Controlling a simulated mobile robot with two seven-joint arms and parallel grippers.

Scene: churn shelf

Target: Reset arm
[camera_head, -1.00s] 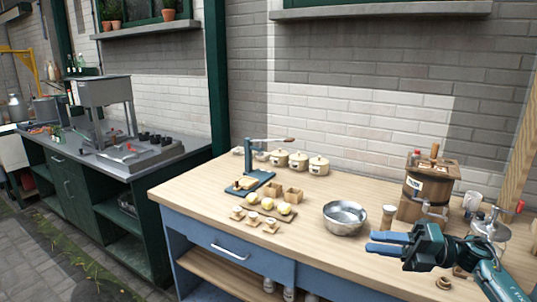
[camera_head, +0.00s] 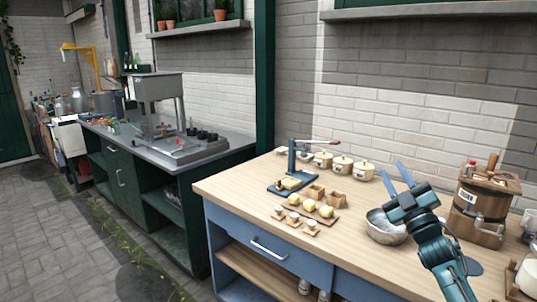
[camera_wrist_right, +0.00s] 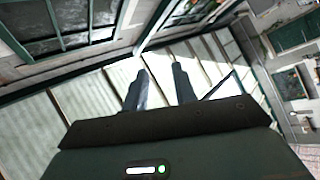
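My right gripper (camera_head: 391,167) is raised over the wooden worktop, with its blue fingers pointing up. In the head view it is in front of the metal bowl and hides part of it. In the right wrist view the two fingers (camera_wrist_right: 160,72) stand apart with nothing between them, facing the roof and window frames. My left arm and gripper are not in view.
The worktop (camera_head: 240,188) bears a metal bowl (camera_head: 380,232), a wooden churn (camera_head: 480,205), lidded pots (camera_head: 341,165), a blue lever press (camera_head: 292,160) and a board with yellow pieces (camera_head: 310,206). A green bench (camera_head: 135,180) stands left; paving is clear.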

